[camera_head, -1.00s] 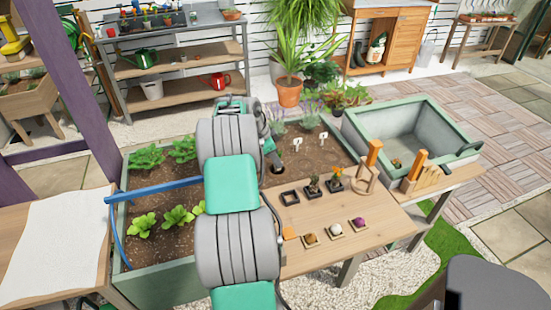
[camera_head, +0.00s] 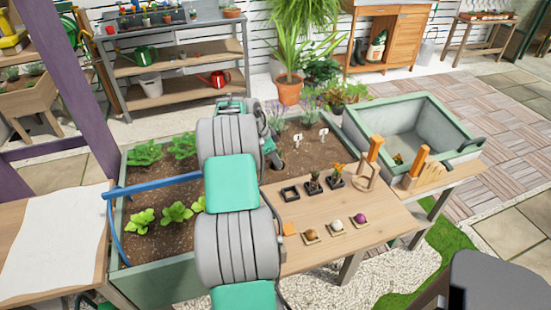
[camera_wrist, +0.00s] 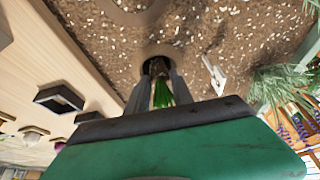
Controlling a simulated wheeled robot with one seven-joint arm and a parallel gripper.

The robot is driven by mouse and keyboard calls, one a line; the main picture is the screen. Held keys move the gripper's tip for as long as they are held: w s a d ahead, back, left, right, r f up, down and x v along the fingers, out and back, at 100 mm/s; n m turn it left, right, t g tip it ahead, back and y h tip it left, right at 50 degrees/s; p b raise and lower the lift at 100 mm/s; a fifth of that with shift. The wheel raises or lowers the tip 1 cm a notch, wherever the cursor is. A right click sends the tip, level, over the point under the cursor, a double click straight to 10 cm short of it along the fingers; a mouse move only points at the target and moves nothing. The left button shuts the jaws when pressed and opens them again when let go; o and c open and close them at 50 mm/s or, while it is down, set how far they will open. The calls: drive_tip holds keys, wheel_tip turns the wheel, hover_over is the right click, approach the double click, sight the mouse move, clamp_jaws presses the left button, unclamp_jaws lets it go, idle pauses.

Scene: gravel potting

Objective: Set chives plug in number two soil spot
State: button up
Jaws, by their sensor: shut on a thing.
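My gripper (camera_wrist: 160,88) is shut on the chives plug (camera_wrist: 158,68), with its green leaves between the fingers in the wrist view. The plug's dark root end is at a dark round hole in the soil (camera_wrist: 235,40); how deep it sits I cannot tell. In the head view my gripper (camera_head: 275,162) is low over the planter soil (camera_head: 315,155), and the plug is hidden there. Two white markers stand in the soil, a left one (camera_head: 298,138) and a right one (camera_head: 323,135); their digits are too small to read. One marker (camera_wrist: 215,75) stands close beside the plug.
An empty black square pot (camera_head: 290,192) and two potted plants (camera_head: 314,183) (camera_head: 337,176) stand on the wooden shelf (camera_head: 390,215). Bulbs on small trays line its front. Orange-handled tools (camera_head: 374,148) stand at its right. Leafy seedlings (camera_head: 176,212) fill the bed's left part.

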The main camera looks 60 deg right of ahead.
drive_tip(key=shift+f, duration=0.2)
drive_tip(key=o, duration=1.4)
drive_tip(key=shift+r, duration=0.1)
wheel_tip(320, 180, up, 9)
drive_tip(key=p, duration=0.5)
idle(0.5)
